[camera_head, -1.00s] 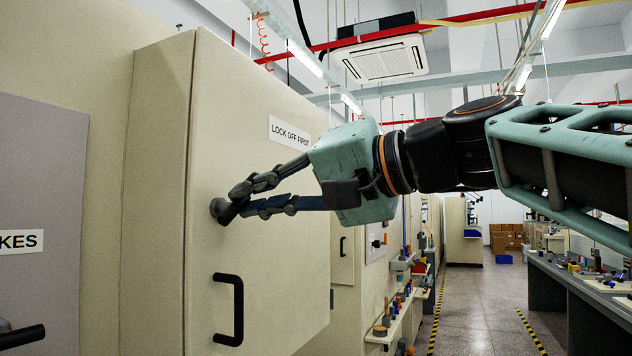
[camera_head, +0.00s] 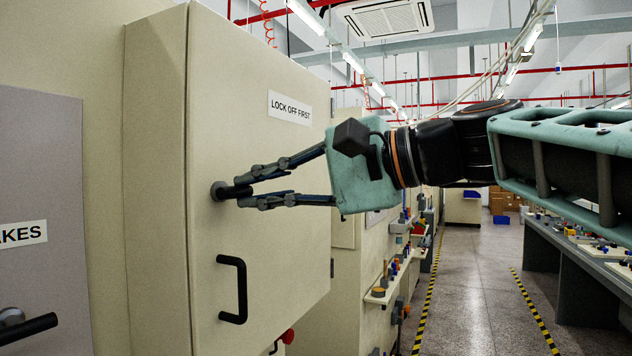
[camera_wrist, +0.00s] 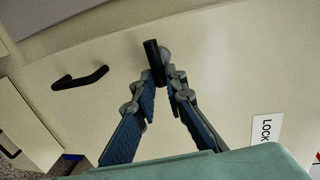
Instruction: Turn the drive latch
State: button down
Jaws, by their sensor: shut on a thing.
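The drive latch (camera_head: 231,191) is a short dark lever on a round grey boss on the front of a cream cabinet door (camera_head: 255,215). Its lever points roughly level to the right in the head view. In the wrist view the latch (camera_wrist: 152,55) shows as a black bar at top centre. My gripper (camera_head: 248,191) reaches in from the right, with its fingers above and below the lever's end, shut on it. In the wrist view the fingertips (camera_wrist: 160,82) lie on either side of the bar's lower end, which they partly hide.
A black D-shaped pull handle (camera_head: 240,290) sits below the latch. A "LOCK OFF FIRST" sign (camera_head: 290,107) is above it. At left is a grey panel (camera_head: 40,150) with another dark lever (camera_head: 28,328). An aisle (camera_head: 470,290) runs between shelves and benches at right.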

dwell(0.4)
jog(key=c, duration=2)
grip_release()
jog(key=shift+o, duration=0.2)
jog(key=v, duration=1.2)
